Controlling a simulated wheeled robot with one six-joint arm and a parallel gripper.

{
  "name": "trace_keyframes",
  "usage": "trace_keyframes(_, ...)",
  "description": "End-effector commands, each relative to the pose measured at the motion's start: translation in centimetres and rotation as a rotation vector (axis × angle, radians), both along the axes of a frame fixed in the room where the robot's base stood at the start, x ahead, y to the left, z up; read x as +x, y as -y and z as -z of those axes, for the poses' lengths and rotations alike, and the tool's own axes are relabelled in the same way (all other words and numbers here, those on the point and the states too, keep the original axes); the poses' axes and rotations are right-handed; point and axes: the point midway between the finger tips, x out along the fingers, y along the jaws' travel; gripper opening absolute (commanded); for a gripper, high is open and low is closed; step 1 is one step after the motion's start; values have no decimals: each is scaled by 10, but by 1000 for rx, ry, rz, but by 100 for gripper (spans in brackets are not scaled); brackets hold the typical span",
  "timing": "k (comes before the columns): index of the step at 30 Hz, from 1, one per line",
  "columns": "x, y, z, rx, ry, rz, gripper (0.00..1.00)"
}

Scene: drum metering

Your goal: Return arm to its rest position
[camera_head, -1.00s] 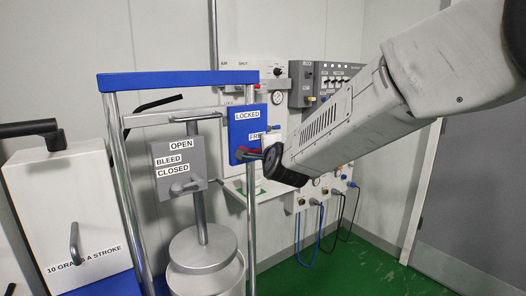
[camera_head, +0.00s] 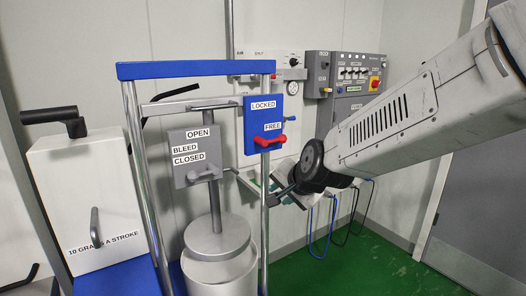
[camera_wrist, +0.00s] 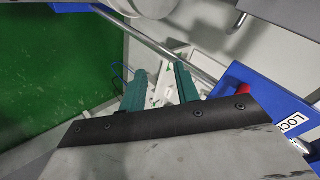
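My gripper (camera_head: 284,194) is to the right of and below the blue LOCKED/FREE panel (camera_head: 258,118), clear of the red handle (camera_head: 270,141). The red handle lies roughly level just under the FREE label. In the wrist view my gripper's two teal fingers (camera_wrist: 162,72) stand apart with nothing between them. The blue panel (camera_wrist: 262,98) is at the right there, with a bit of the red handle (camera_wrist: 243,89) showing. My arm reaches in from the right, slanting down to the gripper.
A blue-topped metal frame (camera_head: 195,69) stands left of my gripper, around a drum (camera_head: 217,238) and an OPEN/BLEED/CLOSED plate (camera_head: 193,154). A white box (camera_head: 92,195) stands at far left. A grey switch panel (camera_head: 345,75) is on the back wall. Green floor (camera_head: 365,255) is open at lower right.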

Motion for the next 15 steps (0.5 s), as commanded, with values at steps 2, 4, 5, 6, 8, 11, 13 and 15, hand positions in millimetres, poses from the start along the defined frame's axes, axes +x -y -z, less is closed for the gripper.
trace_keyframes(2,-45,24,7,-138,-100,-143,32)
trace_keyframes(4,-88,49,13,-252,-194,-274,32)
trace_keyframes(5,-107,61,13,-297,-232,-326,32)
trace_keyframes(6,-133,78,14,-354,-286,-395,32)
trace_keyframes(8,-172,103,14,-426,-361,-486,32)
trace_keyframes(11,-233,143,10,-516,-473,-601,32)
trace_keyframes(13,-269,166,6,-558,-534,-645,32)
trace_keyframes(15,-297,183,3,-581,-573,-655,32)
